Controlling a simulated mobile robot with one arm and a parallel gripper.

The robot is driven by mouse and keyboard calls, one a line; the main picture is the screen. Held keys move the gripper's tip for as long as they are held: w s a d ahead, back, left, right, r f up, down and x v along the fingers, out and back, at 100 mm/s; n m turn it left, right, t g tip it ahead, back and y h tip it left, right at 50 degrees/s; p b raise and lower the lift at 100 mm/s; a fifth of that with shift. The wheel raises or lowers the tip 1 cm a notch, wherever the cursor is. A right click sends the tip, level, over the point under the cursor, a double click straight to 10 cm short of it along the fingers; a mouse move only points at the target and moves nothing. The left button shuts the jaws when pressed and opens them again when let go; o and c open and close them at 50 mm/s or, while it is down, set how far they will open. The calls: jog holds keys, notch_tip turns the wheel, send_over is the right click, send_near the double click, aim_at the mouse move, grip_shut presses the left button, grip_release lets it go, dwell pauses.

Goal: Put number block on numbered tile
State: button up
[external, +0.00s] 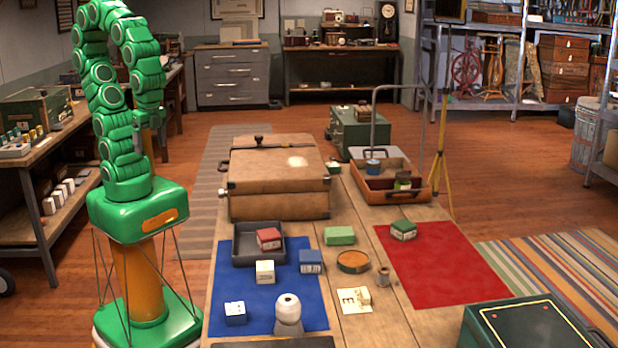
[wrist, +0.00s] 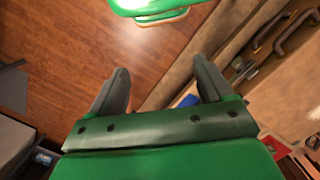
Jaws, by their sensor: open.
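My gripper (external: 150,118) hangs at the left, above my base and away from the table. In the wrist view my gripper (wrist: 163,78) is open, with nothing between its fingers. Several small marked blocks are on the table: a cream block (external: 265,272), a blue block (external: 311,262) and a blue-and-white block (external: 235,313) on the blue mat, a red block (external: 268,238) in a grey tray, and a green block (external: 403,230) on the red mat. A cream tile (external: 353,300) bears a dark mark like an "E". I cannot tell which block or tile carries a number.
A large brown case (external: 279,180) and an open orange case (external: 380,190) with an upright frame stand on the table's far half. A white-topped knob (external: 288,309), a round orange dish (external: 353,262) and a plain green block (external: 339,236) are nearby. A dark green box (external: 525,325) stands front right.

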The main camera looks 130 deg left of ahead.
jog(key=w+m, duration=0.3)
jog(key=w, duration=1.3)
jog(key=m+t, duration=0.2)
jog(key=m, duration=0.4)
send_over(265, 265)
jog(key=f, duration=1.8)
jog(key=shift+s+d, duration=0.1)
jog(key=shift+s, duration=0.2)
jog(key=shift+w+f, duration=0.2)
jog(key=shift+f, duration=0.25)
jog(key=shift+a+f, duration=0.2)
jog(key=shift+f, duration=3.5)
jog(key=c, duration=1.1)
jog(key=shift+r, duration=0.35)
jog(key=shift+c, duration=0.2)
notch_tip(265, 265, up, 3)
jog(key=shift+s+f, duration=0.1)
jog(key=shift+s, duration=0.05)
jog(key=s+r, duration=0.9)
jog(key=s, duration=0.4)
jog(key=shift+s+d+r, duration=0.15)
jog(key=shift+s+r, duration=0.1)
jog(key=shift+s, duration=0.05)
